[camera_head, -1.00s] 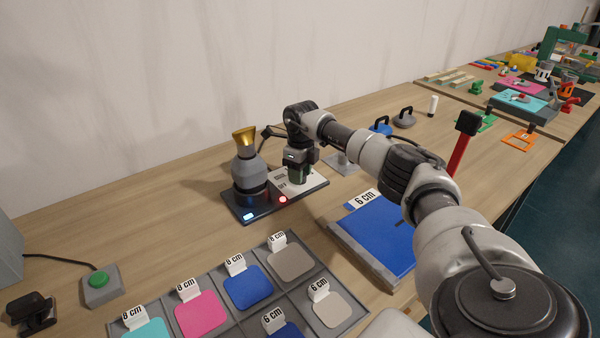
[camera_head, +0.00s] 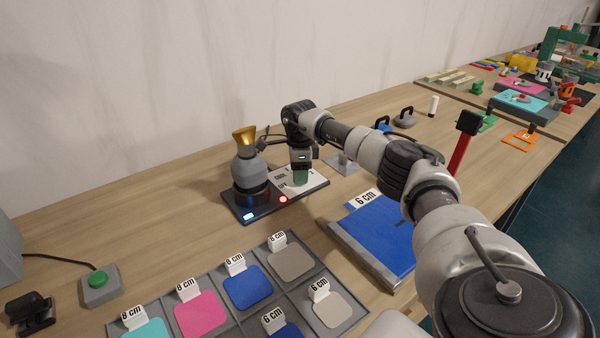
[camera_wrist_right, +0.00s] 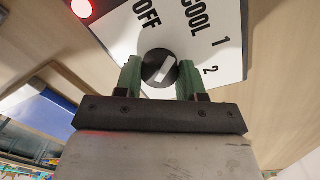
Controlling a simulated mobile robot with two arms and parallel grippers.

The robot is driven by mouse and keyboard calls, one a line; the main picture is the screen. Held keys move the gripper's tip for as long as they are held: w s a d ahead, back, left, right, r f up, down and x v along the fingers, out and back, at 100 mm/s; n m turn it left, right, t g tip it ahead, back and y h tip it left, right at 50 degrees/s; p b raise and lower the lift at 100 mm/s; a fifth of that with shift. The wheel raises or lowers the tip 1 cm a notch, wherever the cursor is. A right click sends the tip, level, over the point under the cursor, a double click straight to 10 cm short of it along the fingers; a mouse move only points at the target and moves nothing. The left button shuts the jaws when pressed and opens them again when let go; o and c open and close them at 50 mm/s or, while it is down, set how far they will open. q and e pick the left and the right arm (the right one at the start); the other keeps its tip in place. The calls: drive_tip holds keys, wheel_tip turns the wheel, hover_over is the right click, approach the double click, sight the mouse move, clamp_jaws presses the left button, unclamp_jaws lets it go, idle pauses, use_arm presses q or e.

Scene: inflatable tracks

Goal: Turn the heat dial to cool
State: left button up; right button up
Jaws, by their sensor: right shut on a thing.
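The heat dial (camera_wrist_right: 158,70) is a small round black knob with a white bar across it. In the right wrist view it sits between the two green fingers of my right gripper (camera_wrist_right: 160,76), which is shut on it. The bar slants toward the upper right. The white dial plate (camera_wrist_right: 118,32) reads OFF, COOL, 1 and 2. In the head view my right gripper (camera_head: 300,178) points down onto this plate, and its fingers hide the dial. My left gripper is not in view.
The grey heat device (camera_head: 249,168) with a gold nozzle stands left of my gripper on a dark base with a lit red light (camera_head: 283,199). A blue padded board (camera_head: 372,240) lies to the right. A tray of coloured pads (camera_head: 215,268) lies in front.

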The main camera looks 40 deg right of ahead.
drive_tip(key=shift+r, duration=0.1)
idle(0.3)
drive_tip(key=o, duration=0.9)
drive_tip(key=r, duration=1)
drive_tip(key=shift+w+d+r, duration=0.2)
drive_tip(key=shift+w+r, duration=0.05)
drive_tip(key=shift+r, duration=0.1)
